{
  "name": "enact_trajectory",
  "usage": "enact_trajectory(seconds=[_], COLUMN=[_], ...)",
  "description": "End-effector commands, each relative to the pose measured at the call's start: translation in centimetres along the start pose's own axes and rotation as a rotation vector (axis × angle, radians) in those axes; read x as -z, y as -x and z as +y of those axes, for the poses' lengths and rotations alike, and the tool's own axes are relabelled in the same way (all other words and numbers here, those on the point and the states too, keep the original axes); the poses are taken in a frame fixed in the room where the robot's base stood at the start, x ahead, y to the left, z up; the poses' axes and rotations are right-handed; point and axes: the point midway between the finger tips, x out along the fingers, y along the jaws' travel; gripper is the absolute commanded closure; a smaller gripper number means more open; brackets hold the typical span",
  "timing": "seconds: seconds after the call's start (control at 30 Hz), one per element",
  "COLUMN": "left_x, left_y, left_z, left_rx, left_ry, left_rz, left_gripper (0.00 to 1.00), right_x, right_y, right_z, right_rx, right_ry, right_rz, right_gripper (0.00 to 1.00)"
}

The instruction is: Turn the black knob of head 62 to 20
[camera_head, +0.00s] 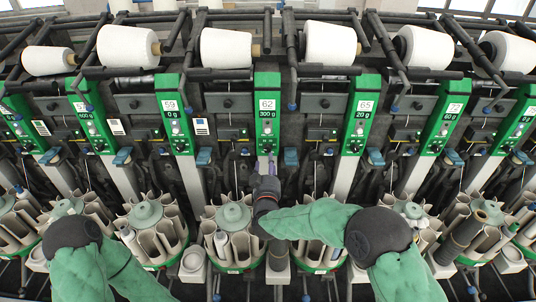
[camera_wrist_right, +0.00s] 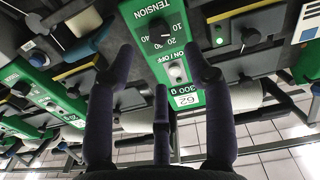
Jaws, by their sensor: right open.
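The green panel of head 62 (camera_head: 267,105) stands in the middle of the head view, with a "62" label and "300 g". In the right wrist view the panel (camera_wrist_right: 138,18) appears upside down. Its black knob (camera_wrist_right: 158,38) sits by the TENSION scale, which shows 10, 20, 30 and 40. I cannot tell surely which number the knob points to. My right gripper (camera_head: 267,168) is at the panel's lower end; in its wrist view the gripper (camera_wrist_right: 164,58) is open, its fingers either side of the panel, apart from the knob. My left gripper is out of view.
Similar green panels stand either side, including head 59 (camera_head: 173,115) and head 65 (camera_head: 362,115). White yarn cones (camera_head: 226,48) lie above. Round bobbin magazines (camera_head: 233,217) stand below, close under my right arm. Black rods and levers crowd between the panels.

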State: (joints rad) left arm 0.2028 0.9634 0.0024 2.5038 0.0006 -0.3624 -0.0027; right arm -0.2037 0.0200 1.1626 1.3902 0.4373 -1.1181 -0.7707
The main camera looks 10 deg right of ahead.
Motion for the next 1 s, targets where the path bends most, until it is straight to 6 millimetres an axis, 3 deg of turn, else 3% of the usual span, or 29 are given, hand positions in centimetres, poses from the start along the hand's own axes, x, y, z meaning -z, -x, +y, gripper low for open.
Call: enact_trajectory(seconds=[0.2, 0.4, 0.83, 1.0], left_x=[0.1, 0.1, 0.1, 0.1], left_y=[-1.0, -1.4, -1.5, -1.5], left_z=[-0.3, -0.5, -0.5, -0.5], left_rx=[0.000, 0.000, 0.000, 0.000], left_ry=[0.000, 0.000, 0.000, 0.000], left_rz=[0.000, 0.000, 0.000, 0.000], left_gripper=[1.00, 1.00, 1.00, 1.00], right_x=[-0.3, -0.3, -0.1, -0.1], right_y=[-3.9, -6.2, -7.0, -7.0], right_z=[0.0, -0.1, 0.0, 0.0], right_rx=[-0.001, 0.001, 0.001, 0.001], right_ry=[-0.001, -0.001, 0.000, -0.001], right_rz=[-0.001, -0.002, -0.002, -0.002], right_gripper=[0.48, 0.48, 0.48, 0.96])
